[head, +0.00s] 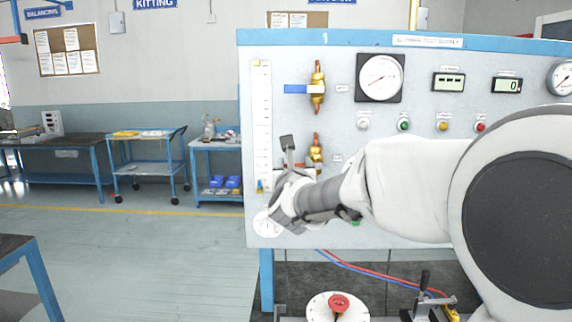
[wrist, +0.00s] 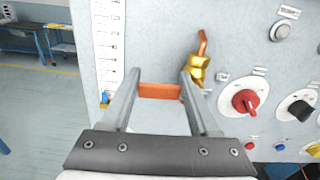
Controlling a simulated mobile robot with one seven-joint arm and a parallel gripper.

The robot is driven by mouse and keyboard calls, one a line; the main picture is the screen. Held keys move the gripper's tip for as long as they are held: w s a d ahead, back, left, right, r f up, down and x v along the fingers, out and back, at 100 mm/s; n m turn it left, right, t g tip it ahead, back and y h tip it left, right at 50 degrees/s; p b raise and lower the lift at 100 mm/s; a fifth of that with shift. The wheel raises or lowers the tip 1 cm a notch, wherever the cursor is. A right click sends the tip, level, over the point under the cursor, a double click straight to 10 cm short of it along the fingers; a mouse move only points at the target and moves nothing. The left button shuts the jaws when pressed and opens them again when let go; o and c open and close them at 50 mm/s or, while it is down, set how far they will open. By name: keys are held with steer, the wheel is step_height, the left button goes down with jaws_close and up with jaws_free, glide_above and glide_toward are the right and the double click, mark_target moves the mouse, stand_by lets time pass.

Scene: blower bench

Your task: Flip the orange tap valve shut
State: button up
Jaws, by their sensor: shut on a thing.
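The orange tap valve shows in the wrist view as an orange lever (wrist: 160,91) lying level between my fingers, to the left of its brass body (wrist: 199,72). Its pipe runs upright, so the lever lies across it. In the head view the brass body (head: 316,153) sits on the panel below the blue-handled valve, and my gripper hides most of the lever. My gripper (wrist: 161,74) is shut on the lever, one finger on each end. In the head view my gripper (head: 297,158) is at the panel's left side.
The blue-handled valve (head: 305,89) sits just above, its lever level and pointing left. A clear scale tube (head: 262,110) runs upright to the left. A red knob (wrist: 245,101) and a black knob (wrist: 299,108) stand out to the right. Open floor lies left of the panel.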

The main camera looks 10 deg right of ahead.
jaws_close()
steer(key=shift+f+b, duration=0.1)
steer(key=shift+b, duration=0.5)
steer(key=shift+m+b, duration=0.4)
steer(key=shift+b, duration=0.3)
steer(key=shift+r, duration=0.3)
steer(key=o, duration=1.1)
jaws_free()
steer(key=shift+c, duration=0.2)
steer(key=shift+s, duration=0.1)
